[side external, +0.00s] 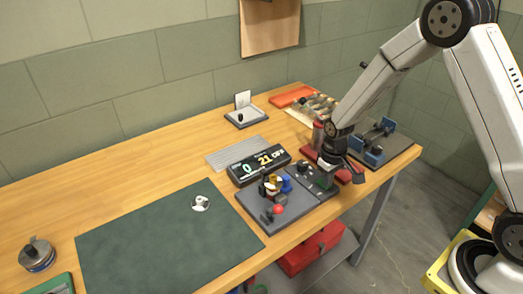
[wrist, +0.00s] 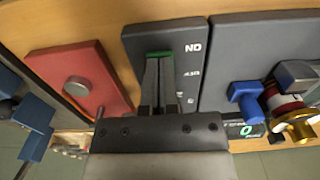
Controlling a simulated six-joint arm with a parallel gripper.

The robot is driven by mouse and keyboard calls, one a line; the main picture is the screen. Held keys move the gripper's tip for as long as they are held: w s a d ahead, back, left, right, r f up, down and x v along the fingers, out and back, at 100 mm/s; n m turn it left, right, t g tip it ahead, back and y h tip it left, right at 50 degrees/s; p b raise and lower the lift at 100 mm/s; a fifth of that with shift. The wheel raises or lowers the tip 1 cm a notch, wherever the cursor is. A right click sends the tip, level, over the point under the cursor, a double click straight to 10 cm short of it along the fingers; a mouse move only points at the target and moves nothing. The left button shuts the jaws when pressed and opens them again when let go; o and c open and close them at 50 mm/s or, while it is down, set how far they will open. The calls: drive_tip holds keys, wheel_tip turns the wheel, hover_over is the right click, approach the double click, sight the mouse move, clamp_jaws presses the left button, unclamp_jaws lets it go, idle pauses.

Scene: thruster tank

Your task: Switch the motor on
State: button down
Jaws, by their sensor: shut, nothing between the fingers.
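A dark control panel (side external: 308,174) lies near the front edge of the bench in the side view, with a small knob on its left part. In the wrist view the panel (wrist: 187,35) shows white lettering, partly cut off by my fingers. My gripper (wrist: 159,62) is shut and empty over this panel, its tips at a green strip (wrist: 153,54). I cannot tell whether they touch it. In the side view my gripper (side external: 326,184) is low over the panel's right part and hides that part. The switch's position cannot be made out.
Left of the panel is a grey plate (side external: 262,217) with a motor-like assembly and red knob. A display (side external: 258,165) reading 0 and 21 stands behind. A red block (wrist: 85,75) and blue vise (side external: 375,155) are close on the other side. The green mat (side external: 150,240) is mostly clear.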

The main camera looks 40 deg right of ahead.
sight(328, 191)
drive_tip(key=shift+r, duration=3.5)
drive_tip(key=shift+s, duration=0.1)
drive_tip(key=s+a+r+t, duration=0.1)
drive_tip(key=s+a+r, duration=0.1)
drive_tip(key=s, duration=0.4)
drive_tip(key=s+a+r+t, duration=0.1)
drive_tip(key=s+a+r, duration=0.1)
drive_tip(key=s, duration=0.4)
drive_tip(key=shift+s+a+r+t, duration=0.15)
drive_tip(key=shift+a+r+t, duration=0.05)
drive_tip(key=shift+r+t, duration=0.15)
